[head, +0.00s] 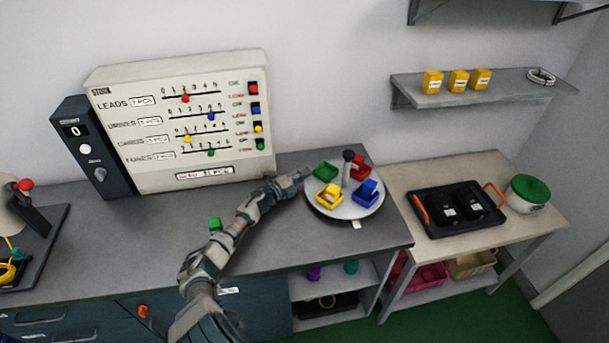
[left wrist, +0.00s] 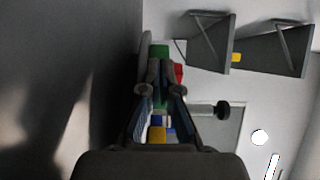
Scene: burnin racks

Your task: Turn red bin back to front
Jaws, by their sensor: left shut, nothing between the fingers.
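A round grey turntable (head: 345,210) stands on the bench with a dark-knobbed centre post (head: 348,166). The red bin (head: 361,167) is at its back right, partly hidden by the post. The green bin (head: 326,171) is at the back left, the yellow bin (head: 329,194) at the front left and the blue bin (head: 366,193) at the right. My left gripper (head: 302,176) is shut and empty at the turntable's left edge, beside the green bin. In the left wrist view, the red bin (left wrist: 179,71) shows past the fingers, partly hidden by them. My right gripper is not in view.
A stock board (head: 180,120) stands against the wall behind my left arm. A small green block (head: 215,225) lies on the bench near my arm. A lower table at right holds a black tray (head: 459,212) and a green-lidded pot (head: 529,193). The front bench is mostly clear.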

